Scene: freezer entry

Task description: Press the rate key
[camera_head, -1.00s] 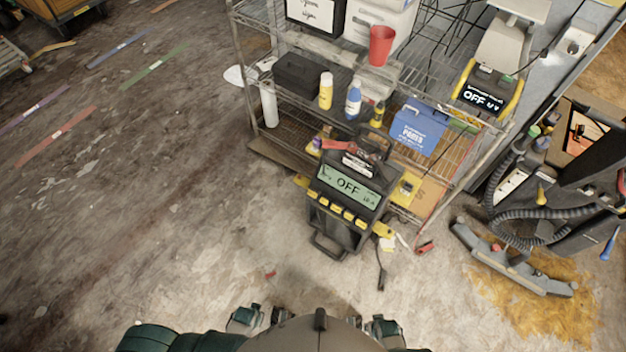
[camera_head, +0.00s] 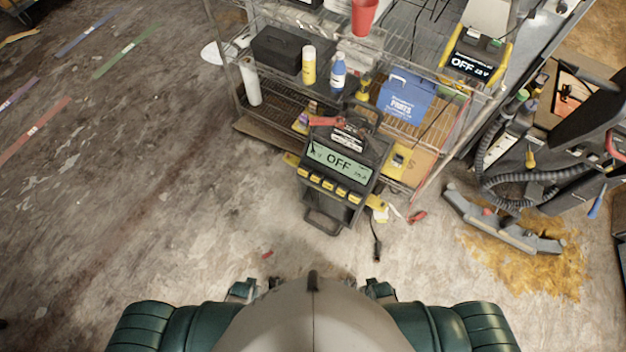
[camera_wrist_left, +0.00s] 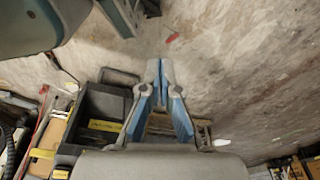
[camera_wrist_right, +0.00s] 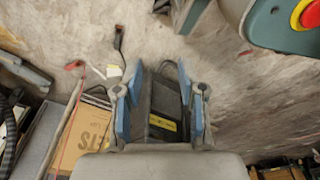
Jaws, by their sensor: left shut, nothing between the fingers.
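A black charger-like unit (camera_head: 342,150) with a lit green display reading OFF stands on the floor before the wire shelf. A row of several yellow keys (camera_head: 328,184) runs below the display; their labels are too small to read, so I cannot tell which is the rate key. My left gripper (camera_wrist_left: 160,64) is shut and empty, its tips together above the floor beside the dark unit (camera_wrist_left: 104,103). My right gripper (camera_wrist_right: 157,72) is open, and the unit (camera_wrist_right: 163,100) shows beyond and between its fingers, apart from them.
The wire shelf (camera_head: 275,97) behind holds bottles, a red cup (camera_head: 364,15) and a blue paint box (camera_head: 404,96). A second OFF display (camera_head: 470,66) is at upper right. A grey floor-cleaner head (camera_head: 500,222) lies right. A black cable (camera_head: 376,240) lies beside the unit.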

